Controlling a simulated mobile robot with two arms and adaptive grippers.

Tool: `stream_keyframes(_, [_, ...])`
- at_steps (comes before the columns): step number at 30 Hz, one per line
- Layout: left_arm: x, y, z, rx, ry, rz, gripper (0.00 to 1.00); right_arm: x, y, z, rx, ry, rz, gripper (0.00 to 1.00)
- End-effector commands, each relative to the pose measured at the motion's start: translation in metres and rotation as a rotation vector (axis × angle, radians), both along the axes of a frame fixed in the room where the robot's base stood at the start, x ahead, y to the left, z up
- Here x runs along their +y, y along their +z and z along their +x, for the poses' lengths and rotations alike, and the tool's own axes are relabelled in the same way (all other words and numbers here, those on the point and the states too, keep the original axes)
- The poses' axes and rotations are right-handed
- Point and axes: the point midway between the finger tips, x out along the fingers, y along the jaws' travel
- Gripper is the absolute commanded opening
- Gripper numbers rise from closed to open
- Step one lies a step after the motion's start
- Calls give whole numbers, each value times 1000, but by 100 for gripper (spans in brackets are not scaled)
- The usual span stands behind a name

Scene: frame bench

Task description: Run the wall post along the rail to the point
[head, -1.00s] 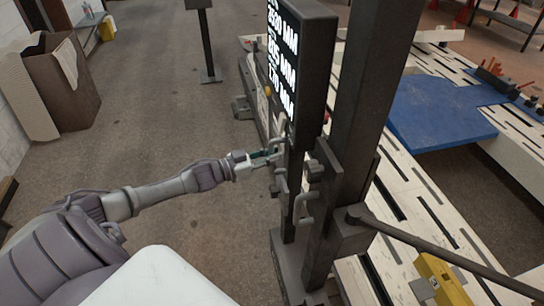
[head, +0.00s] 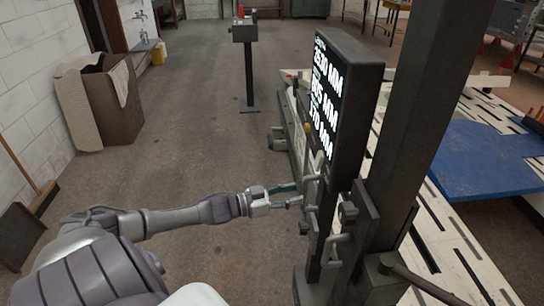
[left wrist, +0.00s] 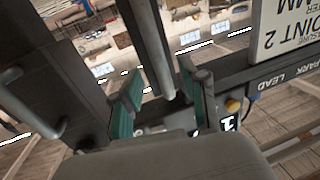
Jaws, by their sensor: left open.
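The wall post (head: 412,125) is a tall dark upright with a black display (head: 357,105) and metal handles (head: 338,250) on its near side. My left gripper (head: 286,196) is just left of the post, at handle height, with its fingers pointing toward it. In the left wrist view my left gripper (left wrist: 165,100) has its green-padded fingers apart. A grey bar (left wrist: 150,45) runs down between them; I cannot tell whether either finger touches it. A sign reading "POINT 2" (left wrist: 285,28) shows at upper right. My right gripper is out of view.
A slotted pale bench (head: 455,255) with a blue panel (head: 485,158) lies right of the post. A dark pedestal (head: 248,65) stands farther back. A brown bin (head: 108,105) is by the left wall. The floor between is clear.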

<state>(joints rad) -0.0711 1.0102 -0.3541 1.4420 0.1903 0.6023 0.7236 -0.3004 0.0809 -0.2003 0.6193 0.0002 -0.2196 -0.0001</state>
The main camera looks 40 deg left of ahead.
Motion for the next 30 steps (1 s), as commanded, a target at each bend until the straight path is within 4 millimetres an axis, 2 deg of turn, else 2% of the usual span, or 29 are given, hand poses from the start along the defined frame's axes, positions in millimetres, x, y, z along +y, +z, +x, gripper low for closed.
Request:
stream_keyframes(1, [6, -2, -11, 5, -1, 3, 43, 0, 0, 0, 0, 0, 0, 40])
stream_keyframes(6, [22, -2, -40, 5, -1, 2, 43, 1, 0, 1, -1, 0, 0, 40])
stream_keyframes(12, [34, -1, -61, 2, -1, 1, 43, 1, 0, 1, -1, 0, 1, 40])
stream_keyframes(18, [38, 1, -68, -2, -1, 0, 43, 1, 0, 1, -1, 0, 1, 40])
stream_keyframes(30, [38, 1, -68, -1, -1, 0, 43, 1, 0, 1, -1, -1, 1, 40])
